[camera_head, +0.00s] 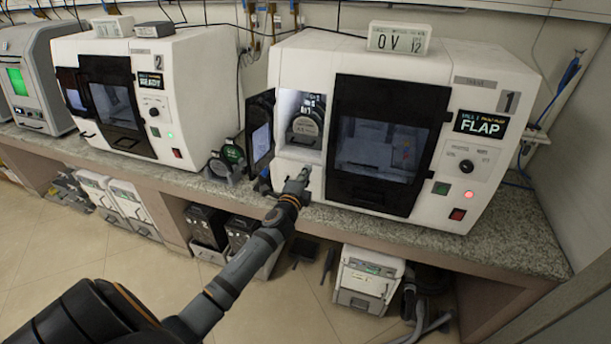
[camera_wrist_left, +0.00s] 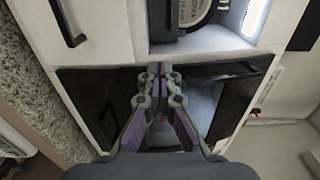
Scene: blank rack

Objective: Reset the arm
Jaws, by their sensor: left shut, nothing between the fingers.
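My left gripper (camera_head: 300,177) reaches from the lower left to the front of the white machine marked 1 (camera_head: 290,55), just below its lit open compartment. In the left wrist view the left gripper (camera_wrist_left: 154,68) is shut and empty, its fingertips together near the compartment's lower edge. I cannot tell whether the tips touch the machine. A round dark part with a pale label (camera_head: 305,125) sits inside the compartment, and it also shows in the wrist view (camera_wrist_left: 195,10). My right gripper is not in view.
A small dark door (camera_head: 261,135) stands open left of the compartment. A round dark device (camera_head: 228,160) stands on the stone counter (camera_head: 510,235). Machine 2 (camera_head: 190,85) is to the left. Grey boxes (camera_head: 368,278) stand under the counter. The floor in front is clear.

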